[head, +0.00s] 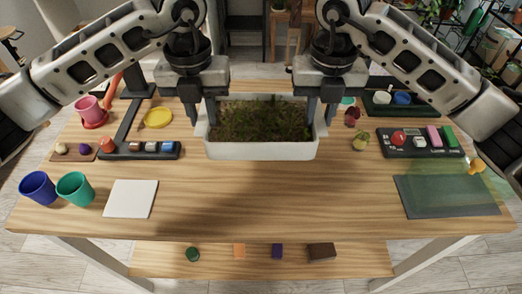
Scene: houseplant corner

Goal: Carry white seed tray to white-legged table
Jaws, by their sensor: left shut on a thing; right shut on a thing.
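The white seed tray (262,151) is a rectangular white box filled with dark soil and green growth. It is in the middle of the head view, over the far half of the white-legged table (260,205), which has a wooden top. My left gripper (202,115) is shut on the tray's left end. My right gripper (319,114) is shut on its right end. The tray looks level. I cannot tell whether its underside touches the tabletop.
Blue cup (37,188), green cup (74,187) and white square (131,198) lie front left. A dark tray of small items (140,151) is left of the seed tray. A dark panel (420,143) and translucent green sheet (450,190) lie right. The front middle is clear.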

